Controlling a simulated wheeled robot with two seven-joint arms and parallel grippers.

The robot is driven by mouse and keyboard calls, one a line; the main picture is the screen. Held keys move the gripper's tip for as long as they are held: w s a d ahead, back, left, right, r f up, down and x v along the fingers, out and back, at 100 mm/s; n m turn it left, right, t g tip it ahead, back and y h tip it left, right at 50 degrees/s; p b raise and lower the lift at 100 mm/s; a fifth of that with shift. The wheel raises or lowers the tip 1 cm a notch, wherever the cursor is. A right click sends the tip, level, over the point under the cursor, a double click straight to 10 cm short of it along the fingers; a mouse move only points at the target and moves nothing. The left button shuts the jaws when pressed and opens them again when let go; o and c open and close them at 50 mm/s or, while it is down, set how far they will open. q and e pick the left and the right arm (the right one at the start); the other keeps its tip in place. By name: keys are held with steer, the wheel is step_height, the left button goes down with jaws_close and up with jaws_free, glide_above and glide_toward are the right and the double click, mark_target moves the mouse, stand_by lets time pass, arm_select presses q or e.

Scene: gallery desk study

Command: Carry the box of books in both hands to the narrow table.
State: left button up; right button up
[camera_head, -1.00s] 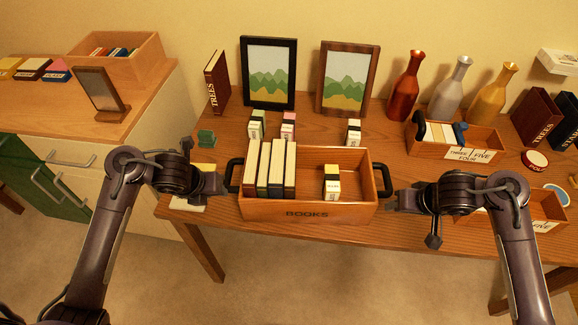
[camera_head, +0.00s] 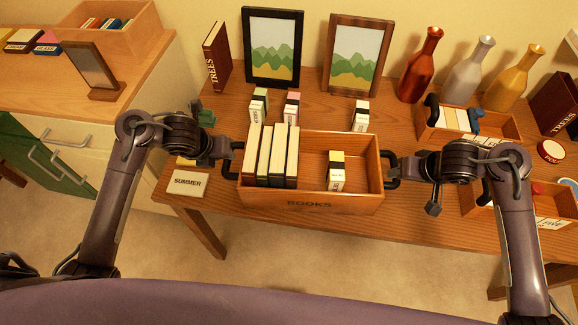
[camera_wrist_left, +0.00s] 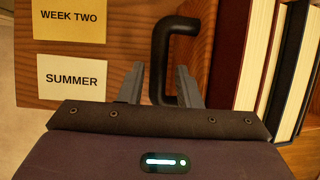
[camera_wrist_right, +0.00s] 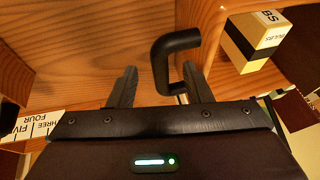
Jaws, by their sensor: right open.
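The wooden box of books (camera_head: 310,202), marked BOOKS, sits near the front edge of the desk. Several upright books (camera_head: 270,155) fill its left part and a small yellow-and-black-topped block (camera_head: 336,172) stands at its right. My left gripper (camera_head: 230,150) is at the box's left black handle; in the left wrist view the handle (camera_wrist_left: 158,55) lies between its parted fingers (camera_wrist_left: 158,88). My right gripper (camera_head: 398,168) is at the right handle; in the right wrist view that handle (camera_wrist_right: 175,45) reaches between its open fingers (camera_wrist_right: 160,88). The narrow table is not identifiable.
Picture frames (camera_head: 272,48), a TREES book (camera_head: 217,57) and vases (camera_head: 420,65) stand behind the box. An open tray (camera_head: 500,125) is at right. A SUMMER card (camera_head: 188,182) lies left. A cabinet (camera_head: 60,90) stands left; floor (camera_head: 270,260) shows in front.

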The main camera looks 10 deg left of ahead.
arm_select(q)
steer(key=x, duration=0.6)
steer(key=shift+w+f, duration=0.2)
steer(key=shift+f, duration=0.15)
arm_select(e)
steer(key=x, duration=0.6)
steer(key=shift+w+f, duration=0.15)
steer(key=shift+f, duration=0.25)
arm_select(q)
steer(key=c, duration=0.6)
arm_select(e)
steer(key=c, duration=0.6)
arm_select(q)
jaws_close()
arm_select(e)
jaws_close()
arm_select(q)
steer(key=shift+w+r, duration=0.15)
steer(key=shift+r, duration=0.15)
arm_select(e)
steer(key=shift+w+r, duration=0.15)
steer(key=shift+r, duration=0.15)
